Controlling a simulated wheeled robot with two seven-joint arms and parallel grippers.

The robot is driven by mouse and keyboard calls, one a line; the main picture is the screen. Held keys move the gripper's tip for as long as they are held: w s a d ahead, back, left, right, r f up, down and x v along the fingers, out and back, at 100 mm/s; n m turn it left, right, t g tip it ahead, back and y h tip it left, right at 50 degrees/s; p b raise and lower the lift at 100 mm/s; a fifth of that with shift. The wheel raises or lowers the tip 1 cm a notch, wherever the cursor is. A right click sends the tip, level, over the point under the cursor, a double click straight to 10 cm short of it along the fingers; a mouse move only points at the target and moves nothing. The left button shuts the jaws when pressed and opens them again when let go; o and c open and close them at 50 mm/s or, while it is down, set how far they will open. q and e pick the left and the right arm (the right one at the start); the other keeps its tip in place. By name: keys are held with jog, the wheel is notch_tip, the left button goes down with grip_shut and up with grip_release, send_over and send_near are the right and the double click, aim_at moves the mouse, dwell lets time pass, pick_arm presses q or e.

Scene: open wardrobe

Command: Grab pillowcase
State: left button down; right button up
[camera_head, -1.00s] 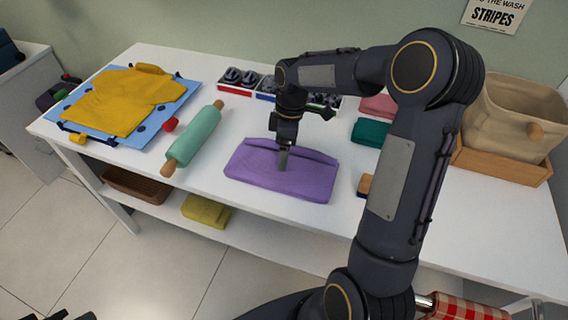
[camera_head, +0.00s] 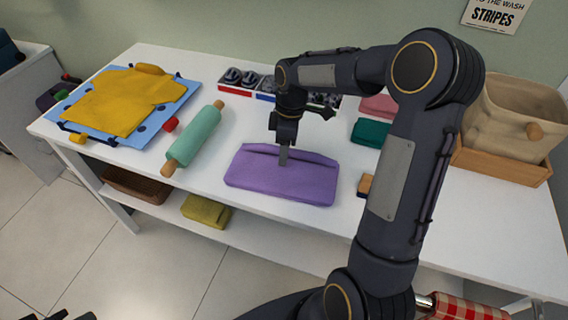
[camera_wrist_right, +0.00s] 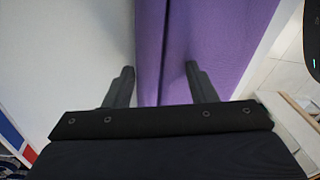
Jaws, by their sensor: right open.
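The pillowcase appears to be the folded purple cloth (camera_head: 275,182) lying flat on the white table. My right gripper (camera_head: 284,155) is over its back edge, pointing down. In the right wrist view, the two fingers (camera_wrist_right: 157,85) are apart, one over the white table and one over the purple cloth (camera_wrist_right: 215,35). The cloth's folded edge runs between the fingers and nothing is clamped. Whether the fingertips touch the cloth cannot be told.
A teal rolling pin (camera_head: 194,138) lies left of the cloth, with a yellow garment (camera_head: 115,98) on a blue board (camera_head: 185,88) beyond. Teal (camera_head: 370,132) and pink (camera_head: 380,105) folded cloths are behind right. A beige basket (camera_head: 512,115) stands far right.

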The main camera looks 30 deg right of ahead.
jog(key=shift+s+f, duration=0.2)
jog(key=shift+f, duration=0.2)
jog(key=shift+c, duration=1.2)
jog(key=shift+r, duration=0.1)
grip_shut()
